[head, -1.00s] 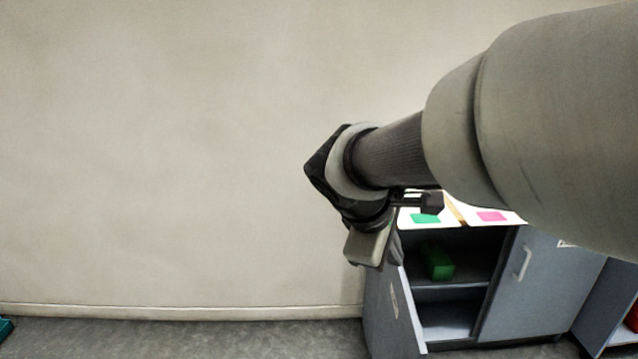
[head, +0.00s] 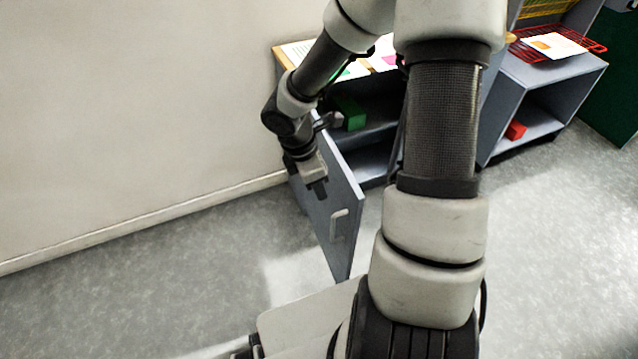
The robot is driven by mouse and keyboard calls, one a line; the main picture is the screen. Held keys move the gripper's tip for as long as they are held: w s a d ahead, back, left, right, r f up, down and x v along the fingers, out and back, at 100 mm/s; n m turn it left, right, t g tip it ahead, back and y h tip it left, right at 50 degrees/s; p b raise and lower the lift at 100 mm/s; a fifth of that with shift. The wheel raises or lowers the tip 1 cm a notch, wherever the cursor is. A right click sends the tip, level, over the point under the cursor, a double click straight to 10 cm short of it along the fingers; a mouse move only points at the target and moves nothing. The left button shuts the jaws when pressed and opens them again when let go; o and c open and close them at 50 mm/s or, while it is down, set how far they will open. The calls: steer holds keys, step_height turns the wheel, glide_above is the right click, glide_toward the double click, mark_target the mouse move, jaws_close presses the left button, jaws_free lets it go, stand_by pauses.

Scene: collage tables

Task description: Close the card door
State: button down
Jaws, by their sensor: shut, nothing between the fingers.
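The card door, a blue-grey panel (head: 328,215) with a pale handle (head: 338,228), hangs on the left side of a low cabinet (head: 377,158). It stands open, swung out toward me, and its handle side faces left. My gripper (head: 320,191) is shut and empty, pointing down. In the head view it overlaps the upper part of the door's handle side; I cannot tell whether it touches. My forearm hides the cabinet's right part.
A green block (head: 349,113) sits on the upper shelf inside the cabinet. Cards lie on its top. On the right stands another cabinet (head: 583,88) with a red wire tray (head: 597,46) on top and a red block (head: 515,130) inside. A wall (head: 120,110) is at the left.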

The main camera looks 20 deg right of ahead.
mark_target(340, 198)
steer(key=shift+s+d+f+b, duration=0.15)
steer(key=shift+d+f+b, duration=0.95)
steer(key=shift+d+f, duration=1.85)
steer(key=shift+a, duration=0.1)
